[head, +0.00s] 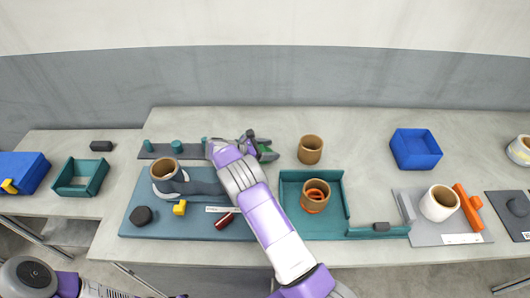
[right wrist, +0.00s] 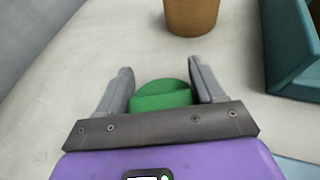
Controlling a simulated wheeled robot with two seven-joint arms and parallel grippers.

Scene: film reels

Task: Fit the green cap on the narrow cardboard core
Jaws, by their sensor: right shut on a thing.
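My right gripper (head: 260,149) is over the back middle of the table, shut on the green cap (head: 266,153). In the right wrist view the green cap (right wrist: 160,94) sits between the two grey fingers. A cardboard core (head: 310,149) stands upright on the bare table just right of the gripper, apart from it. It also shows at the top of the right wrist view (right wrist: 191,14). Other cores are in view, and I cannot tell for certain which is called narrow. My left gripper is not in view; part of my left arm shows at bottom left.
A teal tray (head: 345,190) holds a core with an orange ring. A blue mat (head: 135,215) bears another core (head: 164,170) and small parts. A dark rack with teal pegs (head: 176,146) is left of my gripper. A blue bin (head: 415,149) stands right; bare table lies between.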

